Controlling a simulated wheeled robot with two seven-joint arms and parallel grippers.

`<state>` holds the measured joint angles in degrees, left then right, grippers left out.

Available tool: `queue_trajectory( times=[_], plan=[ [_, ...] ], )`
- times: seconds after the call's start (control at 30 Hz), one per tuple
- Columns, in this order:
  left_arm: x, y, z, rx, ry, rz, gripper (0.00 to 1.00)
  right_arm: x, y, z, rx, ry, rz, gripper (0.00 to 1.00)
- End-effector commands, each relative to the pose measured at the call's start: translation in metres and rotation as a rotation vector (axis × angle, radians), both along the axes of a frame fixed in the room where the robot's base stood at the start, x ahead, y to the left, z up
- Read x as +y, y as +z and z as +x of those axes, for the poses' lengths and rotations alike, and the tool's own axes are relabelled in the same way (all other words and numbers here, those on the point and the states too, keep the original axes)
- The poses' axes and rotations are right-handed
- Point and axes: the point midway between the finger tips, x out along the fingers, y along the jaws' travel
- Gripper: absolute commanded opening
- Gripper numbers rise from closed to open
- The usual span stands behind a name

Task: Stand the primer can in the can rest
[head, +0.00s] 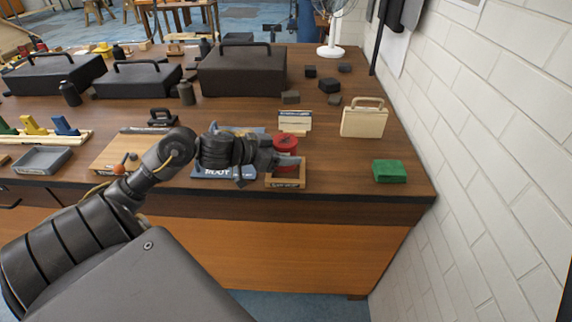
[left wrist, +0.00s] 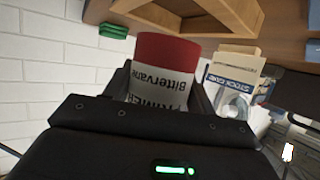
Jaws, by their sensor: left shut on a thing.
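The primer can (head: 285,143) is red with a white label. My left gripper (head: 280,160) is shut on it from the left side. The can rest (head: 287,183) is a small wooden box near the table's front edge, with a dark label on its front. In the head view the can shows upright at the rest, its lower part hidden by the gripper. In the left wrist view the can (left wrist: 163,72) is between the fingers, its lettering upside down. I cannot tell whether its base touches the rest's floor. My right gripper is not in view.
A blue board (head: 208,172) lies left of the rest under my forearm. A cream card stand (head: 294,121) stands close behind the can. A cream case (head: 363,120) and a green block (head: 389,171) are to the right, with bare tabletop between. A brick wall bounds the right.

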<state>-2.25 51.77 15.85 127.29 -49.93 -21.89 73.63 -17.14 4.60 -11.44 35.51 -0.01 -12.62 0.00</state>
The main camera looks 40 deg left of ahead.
Motion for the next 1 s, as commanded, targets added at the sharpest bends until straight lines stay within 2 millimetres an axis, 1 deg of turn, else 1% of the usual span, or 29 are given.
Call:
queue_trajectory(
  times=[0.27, 0.3, 0.4, 0.5, 0.9, 0.93, 1.0],
  plan=[
    [0.003, -0.008, 0.007, -0.003, 0.0, -0.001, 0.24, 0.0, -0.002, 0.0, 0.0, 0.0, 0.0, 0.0],
    [0.004, -0.013, 0.01, -0.002, 0.001, -0.004, 0.24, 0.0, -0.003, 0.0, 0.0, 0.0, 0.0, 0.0],
    [0.003, -0.029, 0.008, 0.001, 0.0, -0.005, 0.24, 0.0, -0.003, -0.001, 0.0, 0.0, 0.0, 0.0],
    [0.003, -0.038, 0.009, -0.001, 0.0, -0.003, 0.24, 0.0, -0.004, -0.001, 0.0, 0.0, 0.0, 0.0],
    [0.004, -0.044, 0.008, -0.002, 0.0, -0.001, 0.24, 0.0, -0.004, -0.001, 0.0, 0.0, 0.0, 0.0],
    [0.003, -0.045, 0.008, -0.001, -0.001, -0.001, 0.57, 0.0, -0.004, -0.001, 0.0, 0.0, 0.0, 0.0],
    [0.003, -0.044, 0.008, 0.0, -0.001, 0.001, 0.66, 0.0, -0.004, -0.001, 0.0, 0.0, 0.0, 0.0]
  ],
)
